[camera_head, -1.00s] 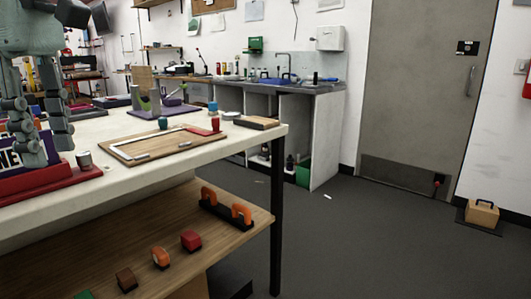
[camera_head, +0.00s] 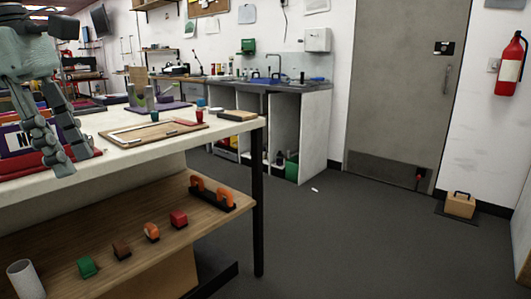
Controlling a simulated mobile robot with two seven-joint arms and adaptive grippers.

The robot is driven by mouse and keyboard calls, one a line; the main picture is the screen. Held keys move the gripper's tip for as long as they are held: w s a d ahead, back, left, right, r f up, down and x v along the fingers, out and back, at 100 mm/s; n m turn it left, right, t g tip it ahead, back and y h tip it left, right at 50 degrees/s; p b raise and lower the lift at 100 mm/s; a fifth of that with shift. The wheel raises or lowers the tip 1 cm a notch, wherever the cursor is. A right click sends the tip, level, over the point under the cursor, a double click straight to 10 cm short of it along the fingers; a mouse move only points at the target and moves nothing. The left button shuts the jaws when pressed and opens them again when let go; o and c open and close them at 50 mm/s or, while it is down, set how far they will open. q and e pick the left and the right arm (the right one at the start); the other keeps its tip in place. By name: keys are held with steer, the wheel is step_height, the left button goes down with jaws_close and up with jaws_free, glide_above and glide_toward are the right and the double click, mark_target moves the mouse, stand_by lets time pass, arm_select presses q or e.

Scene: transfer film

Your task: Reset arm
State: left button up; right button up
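My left arm comes in at the upper left, grey-green. Its gripper (camera_head: 74,160) hangs with the fingers pointing down over the left part of the white worktable (camera_head: 150,158). The two fingers stand apart with a gap between them, and I see nothing held. The fingers partly cover a purple box with white letters (camera_head: 14,141) and a red tray (camera_head: 18,167) on the table. Whether the fingertips touch anything is hard to tell. My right arm and gripper are not in view.
A wooden framed board (camera_head: 150,137) and a purple-based stand (camera_head: 160,108) are on the table.

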arm_select(q)
steer(key=w+a+f+n+t+h, duration=0.45)
steer(key=w+n+t, duration=0.2)
steer(key=n, duration=0.25)
steer(key=w+a+f+n+t+h, duration=0.35)
steer(key=w+f+n+t, duration=0.2)
steer(key=w+n, duration=0.2)
steer(key=s+a+f+n+t+y, duration=0.1)
steer(key=a+f+n+t+y, duration=0.1)
steer(key=a+f+n+y, duration=0.55)
steer(key=s+a+f+n+t+y, duration=0.15)
steer(key=a+f+n+y, duration=0.25)
steer(key=f+n, duration=0.65)
steer(key=s+d+f+n+g+y, duration=0.1)
steer(key=s+f+n+g+y, duration=0.3)
steer(key=f, duration=0.6)
steer(key=s+d+f+n+g+h, duration=0.1)
steer(key=s+d+f+n+g, duration=0.1)
steer(key=s+f+n, duration=0.6)
steer(key=s+d+f+n+g+h, duration=0.2)
steer(key=s+d+f+n+g, duration=0.2)
steer(key=s+d+f, duration=0.9)
steer(key=d+f+g, duration=0.2)
steer(key=d+g, duration=0.1)
steer(key=shift+s, duration=0.15)
steer(key=shift+d, duration=0.1)
